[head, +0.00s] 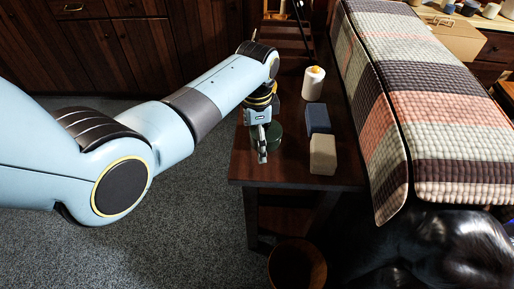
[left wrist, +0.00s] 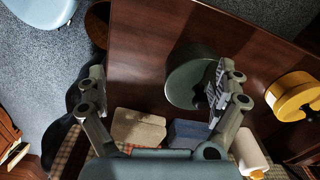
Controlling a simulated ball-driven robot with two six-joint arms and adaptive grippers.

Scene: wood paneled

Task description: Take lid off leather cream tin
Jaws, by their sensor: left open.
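The leather cream tin is the dark green round tin (head: 272,137) on the wooden side table, partly hidden behind my left gripper in the head view. In the left wrist view its grey-green round top (left wrist: 185,84) lies toward the right finger, which covers its right part. I cannot make out a seam between lid and tin. My left gripper (head: 263,152) points down at the tin; in the left wrist view its two fingers (left wrist: 155,88) are spread wide with nothing held between them. I cannot tell whether the right finger touches the tin. My right gripper is not in view.
On the table (head: 248,169) stand a beige block (head: 323,155), a dark blue block (head: 317,119) and a white cylinder (head: 313,84) with a yellow top. A yellow round object (left wrist: 293,96) shows right of the tin in the left wrist view.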

